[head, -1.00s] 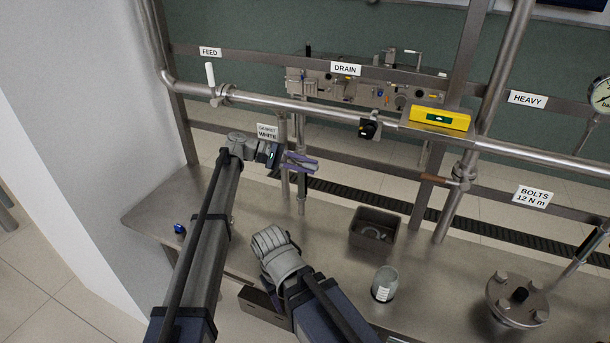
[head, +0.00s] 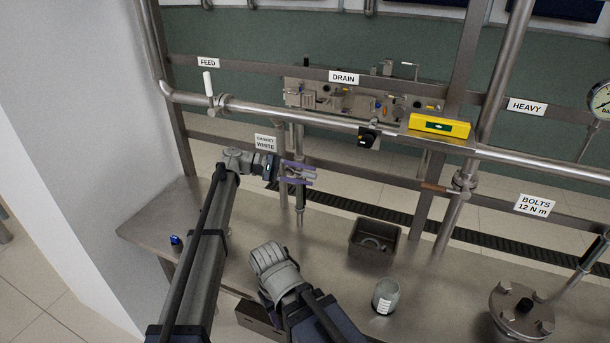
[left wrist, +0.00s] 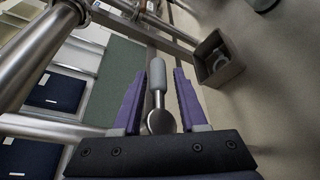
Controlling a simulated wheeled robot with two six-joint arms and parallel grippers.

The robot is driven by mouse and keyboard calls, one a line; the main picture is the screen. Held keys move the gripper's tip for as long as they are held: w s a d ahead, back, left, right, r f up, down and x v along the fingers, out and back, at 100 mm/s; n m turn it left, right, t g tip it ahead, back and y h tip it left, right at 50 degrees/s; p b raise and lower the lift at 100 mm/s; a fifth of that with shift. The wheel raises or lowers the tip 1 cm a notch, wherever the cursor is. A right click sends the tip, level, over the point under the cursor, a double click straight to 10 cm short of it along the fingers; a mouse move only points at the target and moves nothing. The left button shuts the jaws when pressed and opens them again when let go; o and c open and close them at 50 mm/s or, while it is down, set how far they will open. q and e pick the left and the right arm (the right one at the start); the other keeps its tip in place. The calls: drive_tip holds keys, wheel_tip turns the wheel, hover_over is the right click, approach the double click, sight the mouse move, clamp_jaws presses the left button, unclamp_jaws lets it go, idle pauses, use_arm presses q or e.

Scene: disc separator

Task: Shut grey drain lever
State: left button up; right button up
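The grey drain lever (left wrist: 158,76) shows in the left wrist view as a rounded grey handle on a round metal hub. It lies between the two purple fingers of my left gripper (left wrist: 158,95), with a gap visible on both sides. In the head view my left gripper (head: 299,172) is open at the vertical pipe (head: 299,207), below and left of the DRAIN label (head: 343,77). The lever is hard to make out there behind the fingers. My right gripper is not in view.
A horizontal pipe (head: 300,111) runs above the left gripper, with a white-handled FEED valve (head: 209,86) at left. A brown-handled lever (head: 437,187) is farther right.

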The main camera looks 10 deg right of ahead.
sight(296, 172)
use_arm(q)
drive_tip(key=shift+o, duration=0.7)
drive_tip(key=shift+r, duration=0.1)
drive_tip(key=shift+w, duration=0.1)
drive_tip(key=shift+w+a+r, duration=0.1)
drive_tip(key=shift+a, duration=0.2)
drive_tip(key=p+v, duration=0.1)
drive_tip(key=v, duration=0.6)
drive_tip(key=shift+p, duration=0.3)
